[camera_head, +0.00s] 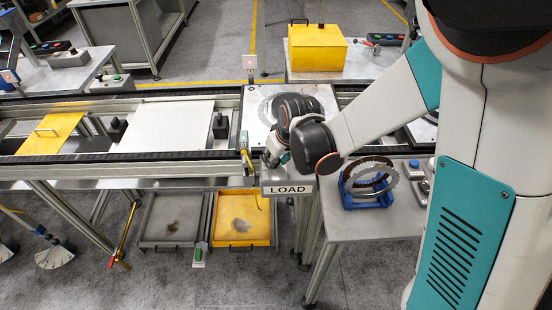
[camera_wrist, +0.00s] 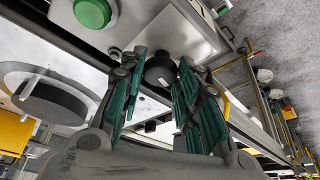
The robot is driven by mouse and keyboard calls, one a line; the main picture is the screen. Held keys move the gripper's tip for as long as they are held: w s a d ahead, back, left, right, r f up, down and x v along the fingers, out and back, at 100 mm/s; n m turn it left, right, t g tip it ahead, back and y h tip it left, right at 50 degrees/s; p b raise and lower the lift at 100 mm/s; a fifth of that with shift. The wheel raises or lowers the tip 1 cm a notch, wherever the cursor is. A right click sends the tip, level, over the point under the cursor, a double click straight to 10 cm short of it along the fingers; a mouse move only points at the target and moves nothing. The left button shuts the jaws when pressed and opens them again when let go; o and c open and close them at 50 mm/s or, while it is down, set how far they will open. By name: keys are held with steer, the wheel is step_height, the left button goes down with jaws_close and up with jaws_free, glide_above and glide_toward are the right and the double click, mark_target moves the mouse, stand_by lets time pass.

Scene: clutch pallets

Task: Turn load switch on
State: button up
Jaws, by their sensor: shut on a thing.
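The load switch is a black round knob (camera_wrist: 159,72) on a grey box (camera_wrist: 187,32) in the wrist view. My gripper (camera_wrist: 162,58) has its green-padded fingers on either side of the knob and is shut on it. Which way the knob is turned cannot be told. A green button (camera_wrist: 92,12) stands beside it on the same panel. In the head view my gripper (camera_head: 273,158) is at the conveyor's front edge, just above the white LOAD sign (camera_head: 288,189). The knob is hidden there behind my gripper and wrist.
A conveyor (camera_head: 180,157) runs behind the sign, with a pale plate (camera_head: 175,124) and a yellow plate (camera_head: 50,134) on it. A side table (camera_head: 345,230) with a blue ring stand (camera_head: 368,197) is at right. Yellow (camera_head: 243,240) and grey trays lie below. A yellow cable (camera_head: 247,163) hangs near my gripper.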

steer(key=m, duration=0.2)
steer(key=m+h+b, duration=0.1)
steer(key=m, duration=0.1)
steer(key=shift+a+t+h, duration=0.2)
steer(key=shift+t+h, duration=0.1)
steer(key=shift+t, duration=0.1)
steer(key=shift+a+m+h+b, duration=0.1)
steer(key=shift+m+h+b, duration=0.55)
steer(key=shift+m, duration=1.85)
steer(key=shift+h, duration=0.25)
steer(key=o, duration=1.1)
steer(key=shift+c, duration=0.2)
